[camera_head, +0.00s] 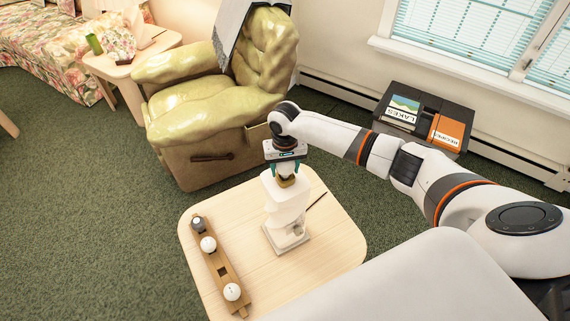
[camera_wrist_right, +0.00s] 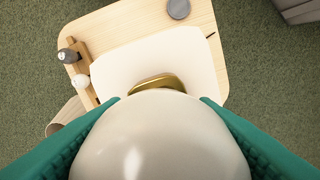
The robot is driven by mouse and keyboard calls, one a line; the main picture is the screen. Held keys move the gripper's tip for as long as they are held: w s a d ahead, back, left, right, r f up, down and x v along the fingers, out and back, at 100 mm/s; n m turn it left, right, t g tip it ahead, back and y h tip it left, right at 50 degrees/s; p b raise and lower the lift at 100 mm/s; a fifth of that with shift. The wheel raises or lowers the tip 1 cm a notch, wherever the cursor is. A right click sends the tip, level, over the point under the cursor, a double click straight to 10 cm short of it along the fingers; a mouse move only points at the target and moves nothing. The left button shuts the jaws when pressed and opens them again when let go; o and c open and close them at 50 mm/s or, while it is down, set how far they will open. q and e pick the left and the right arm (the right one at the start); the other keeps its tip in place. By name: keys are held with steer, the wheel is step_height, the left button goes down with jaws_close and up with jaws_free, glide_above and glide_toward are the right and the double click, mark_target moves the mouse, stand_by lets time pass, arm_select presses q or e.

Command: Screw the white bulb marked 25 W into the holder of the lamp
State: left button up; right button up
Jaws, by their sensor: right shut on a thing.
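My right gripper (camera_head: 286,170) is above the lamp and shut on a white bulb (camera_wrist_right: 160,140). The bulb fills the lower wrist view between the teal fingers, and no marking on it can be read. The white lamp (camera_head: 285,205) stands on a square base on the small table. Its brass-coloured holder (camera_head: 287,181) faces up directly below the gripper and shows in the wrist view (camera_wrist_right: 158,81) just beyond the bulb. The bulb hides part of the holder, so I cannot tell whether its cap is inside. My left gripper is out of view.
A wooden rack (camera_head: 235,298) on the light wooden table (camera_head: 335,250) holds white bulbs (camera_head: 208,243) (camera_head: 232,291), a grey-topped bulb (camera_head: 197,222) and an empty hole. A thin dark stick (camera_head: 317,200) lies right of the lamp. A green armchair (camera_head: 205,110) stands behind.

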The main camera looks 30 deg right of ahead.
steer(key=o, duration=1)
step_height(320, 180, up, 12)
steer(key=shift+f+b, duration=0.1)
steer(key=shift+b, duration=1.05)
